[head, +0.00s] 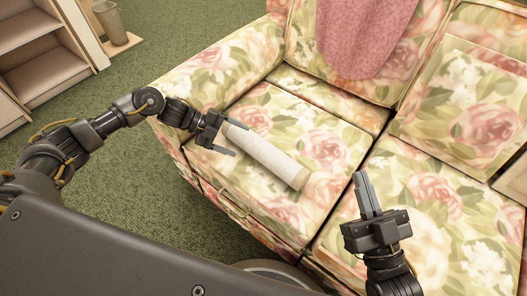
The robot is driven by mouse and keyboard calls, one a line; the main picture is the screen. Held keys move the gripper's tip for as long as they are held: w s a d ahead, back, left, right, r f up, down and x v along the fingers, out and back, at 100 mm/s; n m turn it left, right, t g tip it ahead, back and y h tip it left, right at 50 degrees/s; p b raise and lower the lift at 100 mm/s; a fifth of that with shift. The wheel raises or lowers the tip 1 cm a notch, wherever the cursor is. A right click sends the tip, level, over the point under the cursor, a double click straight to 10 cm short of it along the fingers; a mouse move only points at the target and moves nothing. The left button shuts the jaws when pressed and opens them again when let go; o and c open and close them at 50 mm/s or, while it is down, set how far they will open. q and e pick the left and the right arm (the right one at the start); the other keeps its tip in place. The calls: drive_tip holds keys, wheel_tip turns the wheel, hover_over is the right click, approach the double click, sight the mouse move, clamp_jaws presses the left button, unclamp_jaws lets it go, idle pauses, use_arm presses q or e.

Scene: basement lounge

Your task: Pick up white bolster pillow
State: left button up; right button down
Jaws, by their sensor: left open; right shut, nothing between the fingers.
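The white bolster pillow (262,153) lies on the seat of a floral sofa (268,110), slanting from upper left to lower right, with tan bands at its ends. My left gripper (229,138) is open at the pillow's upper-left end, its fingers to either side of that end in the picture. I cannot tell whether they touch it. My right gripper (363,180) is shut and empty, upright over the front of the sofa to the right of the pillow's lower-right end.
A pink cloth (360,35) hangs over the sofa's backrest. A wooden shelf (40,45) stands at the upper left, with a bin (112,22) beyond it. Green carpet (150,185) is open in front of the sofa. The sofa arm (215,68) rises behind my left gripper.

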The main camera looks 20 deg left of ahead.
sight(249, 146)
use_arm(q)
drive_tip(key=b+x, duration=0.1)
drive_tip(key=x, duration=0.4)
drive_tip(key=shift+f, duration=0.1)
drive_tip(key=shift+d+f, duration=0.2)
drive_tip(key=shift+d, duration=0.25)
drive_tip(key=c, duration=0.9)
use_arm(e)
drive_tip(key=shift+d+r+t+y, duration=0.3)
drive_tip(key=shift+d+r+t, duration=0.3)
drive_tip(key=shift+r+t, duration=0.2)
